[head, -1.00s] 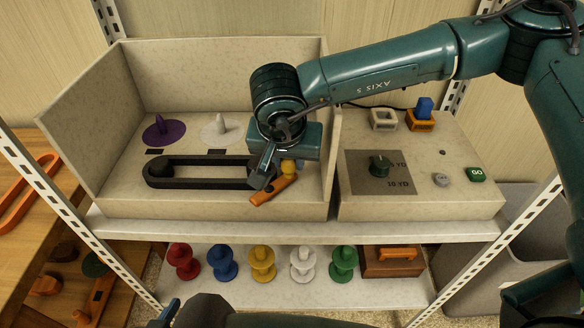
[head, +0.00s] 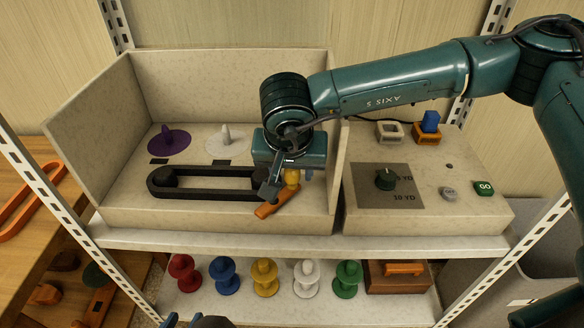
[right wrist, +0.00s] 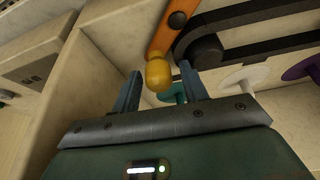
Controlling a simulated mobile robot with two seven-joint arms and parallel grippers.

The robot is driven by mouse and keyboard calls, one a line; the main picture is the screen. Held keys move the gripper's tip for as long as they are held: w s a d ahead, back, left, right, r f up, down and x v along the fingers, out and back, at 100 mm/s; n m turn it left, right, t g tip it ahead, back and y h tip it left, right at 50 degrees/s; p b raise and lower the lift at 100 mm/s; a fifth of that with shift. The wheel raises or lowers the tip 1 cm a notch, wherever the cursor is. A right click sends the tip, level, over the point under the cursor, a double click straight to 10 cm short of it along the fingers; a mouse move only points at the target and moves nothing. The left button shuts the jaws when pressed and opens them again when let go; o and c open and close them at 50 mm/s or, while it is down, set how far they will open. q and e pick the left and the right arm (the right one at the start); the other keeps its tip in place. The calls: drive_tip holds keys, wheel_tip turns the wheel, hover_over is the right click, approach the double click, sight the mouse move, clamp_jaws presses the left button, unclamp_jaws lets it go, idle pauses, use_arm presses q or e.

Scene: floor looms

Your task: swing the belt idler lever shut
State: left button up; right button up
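The orange idler lever (head: 272,208) lies at the right end of the black belt (head: 215,194), slanting up to the right. Its yellow knob (head: 292,176) is at the far right end. My right gripper (head: 288,183) is over the knob from above. In the right wrist view its two fingers (right wrist: 159,88) are apart, with the yellow knob (right wrist: 158,72) in the gap near the tips and visible space beside it. Whether a finger touches it I cannot tell. My left gripper (head: 190,322) shows only partly at the bottom edge; its fingertips are cut off.
The loom's side wall (head: 336,165) stands just right of my right gripper. A purple disc (head: 169,143) and a white disc (head: 228,145) with pegs are behind the belt. A dial panel (head: 383,190) is to the right. Several coloured spools (head: 265,277) stand on the lower shelf.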

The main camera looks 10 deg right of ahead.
drive_tip(key=shift+o, duration=0.2)
drive_tip(key=shift+s+r, duration=0.15)
drive_tip(key=shift+r, duration=0.4)
drive_tip(key=v, duration=1.2)
drive_tip(key=shift+s+a, duration=0.1)
